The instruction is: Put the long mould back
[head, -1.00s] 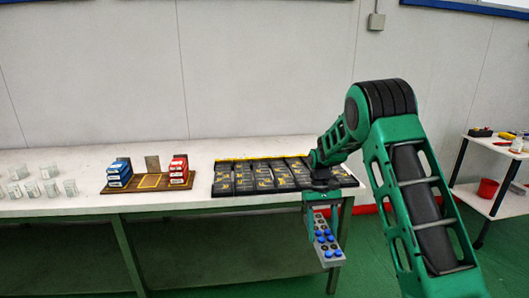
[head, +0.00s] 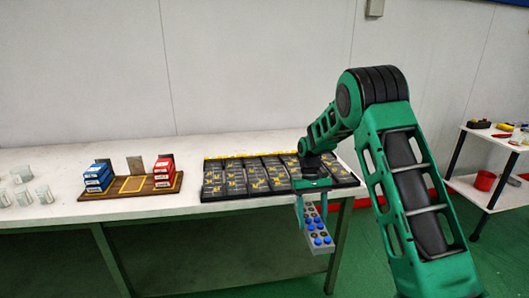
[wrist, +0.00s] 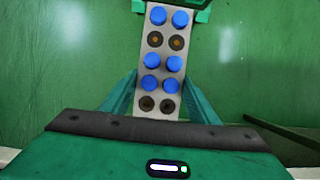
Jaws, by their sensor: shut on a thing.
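The long mould (head: 317,232) is a grey bar with two rows of round holes, several filled with blue pieces and others dark. My gripper (head: 313,196) is shut on it and holds it in front of the table's front edge, over the green floor. In the wrist view the mould (wrist: 155,58) runs away from my gripper (wrist: 158,98), between its fingers. A black rack (head: 225,197) with several dark slots and yellow markings lies on the right part of the table, behind the held mould. My arm hides part of the rack's right end.
The white table (head: 60,228) also carries a wooden board (head: 112,195) with blue boxes (head: 98,178) and red boxes (head: 164,170). Several clear cups (head: 44,195) stand at the left. A white shelf trolley (head: 512,198) with a red cup (head: 485,181) stands at the right.

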